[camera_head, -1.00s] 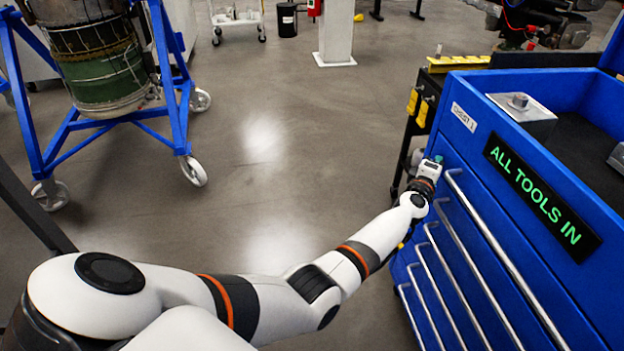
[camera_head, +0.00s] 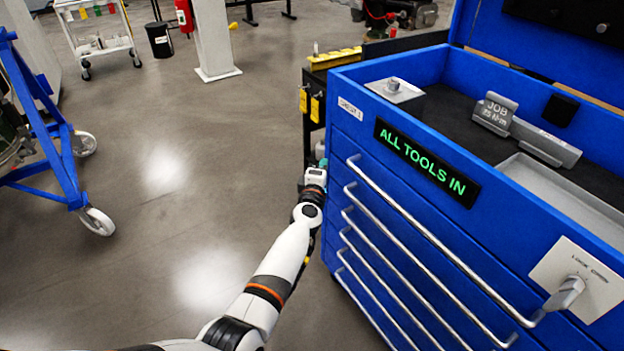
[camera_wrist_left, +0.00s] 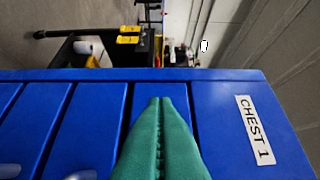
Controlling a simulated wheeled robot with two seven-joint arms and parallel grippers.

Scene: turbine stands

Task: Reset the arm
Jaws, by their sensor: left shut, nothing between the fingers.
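My left arm reaches from the bottom of the head view to the near left corner of a blue tool chest (camera_head: 400,235). My left gripper (camera_head: 321,164) is at that corner, beside the upper drawers, and partly hidden. In the left wrist view its green fingers (camera_wrist_left: 158,102) are pressed together with nothing between them. They point along the drawer fronts, left of a "CHEST 1" label (camera_wrist_left: 255,130). I cannot tell whether they touch the chest. My right gripper is not in view.
The chest bears a lit "ALL TOOLS IN" sign (camera_head: 427,160), long drawer handles and a key plate (camera_head: 580,280). A grey "JOB" block (camera_head: 495,112) sits in its top. A blue wheeled stand (camera_head: 62,175) is at the left. Floor between them is clear.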

